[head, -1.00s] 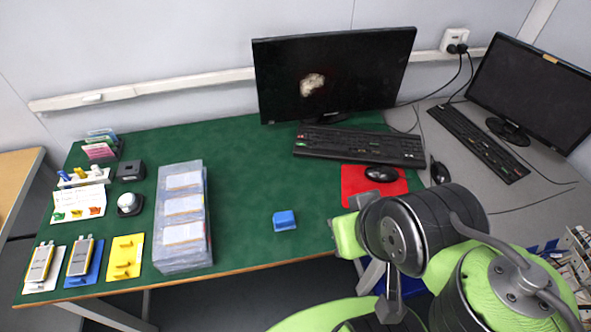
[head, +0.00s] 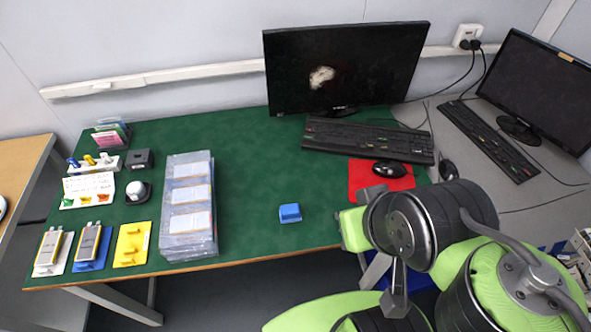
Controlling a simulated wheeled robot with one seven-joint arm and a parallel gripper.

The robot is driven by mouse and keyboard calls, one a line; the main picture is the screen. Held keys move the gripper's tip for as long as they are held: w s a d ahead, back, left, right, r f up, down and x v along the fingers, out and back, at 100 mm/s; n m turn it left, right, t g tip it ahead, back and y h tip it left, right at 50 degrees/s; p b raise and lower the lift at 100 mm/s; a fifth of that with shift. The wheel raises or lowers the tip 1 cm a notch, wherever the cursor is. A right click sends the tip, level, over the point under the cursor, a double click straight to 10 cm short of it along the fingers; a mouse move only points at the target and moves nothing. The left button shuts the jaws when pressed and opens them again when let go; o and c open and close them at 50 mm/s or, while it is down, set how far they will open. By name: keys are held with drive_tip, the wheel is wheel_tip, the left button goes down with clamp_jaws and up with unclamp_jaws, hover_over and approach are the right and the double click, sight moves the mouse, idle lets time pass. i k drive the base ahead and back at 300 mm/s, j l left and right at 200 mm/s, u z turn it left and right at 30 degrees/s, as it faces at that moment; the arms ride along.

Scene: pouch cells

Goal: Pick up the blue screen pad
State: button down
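The blue screen pad (head: 290,213) is a small blue block lying on the green table mat, near the front edge and right of the clear plastic stack. Nothing touches it. My arm fills the lower right of the head view. A green part of it is to the right of the blue pad and apart from it. My gripper's fingers cannot be made out, so I cannot see whether they are open or shut.
A plastic-covered stack (head: 188,240) stands left of the pad. A keyboard (head: 368,139), a red mouse mat (head: 360,184) and a mouse (head: 389,169) lie to the right. A monitor (head: 345,68) stands behind. Pouch cells (head: 88,243) and small holders are at far left. Mat around the pad is clear.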

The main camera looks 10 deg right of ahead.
sight(289, 213)
drive_tip(key=i+j+u, duration=0.1)
drive_tip(key=u, duration=0.25)
drive_tip(key=i+j+u, duration=0.15)
drive_tip(key=u, duration=0.2)
drive_tip(key=i+u, duration=0.1)
drive_tip(key=u, duration=0.25)
